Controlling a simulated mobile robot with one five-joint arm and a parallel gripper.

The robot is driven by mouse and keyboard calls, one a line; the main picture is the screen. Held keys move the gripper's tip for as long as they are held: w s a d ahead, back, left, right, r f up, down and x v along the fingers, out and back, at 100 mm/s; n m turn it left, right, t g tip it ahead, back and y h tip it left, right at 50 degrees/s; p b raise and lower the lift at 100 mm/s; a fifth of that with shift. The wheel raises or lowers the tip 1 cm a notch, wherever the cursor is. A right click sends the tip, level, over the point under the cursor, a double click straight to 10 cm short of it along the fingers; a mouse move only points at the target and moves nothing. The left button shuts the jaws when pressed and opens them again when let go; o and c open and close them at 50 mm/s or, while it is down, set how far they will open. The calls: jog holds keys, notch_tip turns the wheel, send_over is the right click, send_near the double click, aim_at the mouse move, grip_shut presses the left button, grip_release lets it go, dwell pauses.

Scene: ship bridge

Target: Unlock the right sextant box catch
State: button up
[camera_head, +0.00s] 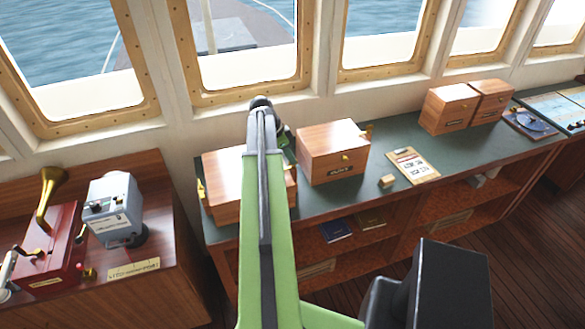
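Two wooden boxes stand on the green-topped bench nearest my arm. The left box (222,172) has a brass fitting (201,189) on its left side, and my arm covers much of its right part. The right box (325,140) has a small brass fitting (346,157) and a dark label on its front, and another brass piece (368,131) at its right side. I cannot tell which fitting is the right sextant box catch, or whether it is locked. My green arm reaches up between the boxes; its far part bends out of sight behind itself, and my gripper's fingers do not show.
A small wooden block (387,182) and a clipboard (414,165) lie right of the boxes. Two more wooden boxes (449,108) stand farther right. A red brass-handled unit (52,243) and a grey device (115,207) stand at left. Windows rise behind the bench.

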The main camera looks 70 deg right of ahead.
jog(key=shift+b+x, duration=0.5)
jog(key=shift+x, duration=0.7)
jog(key=shift+r, duration=0.15)
grip_shut()
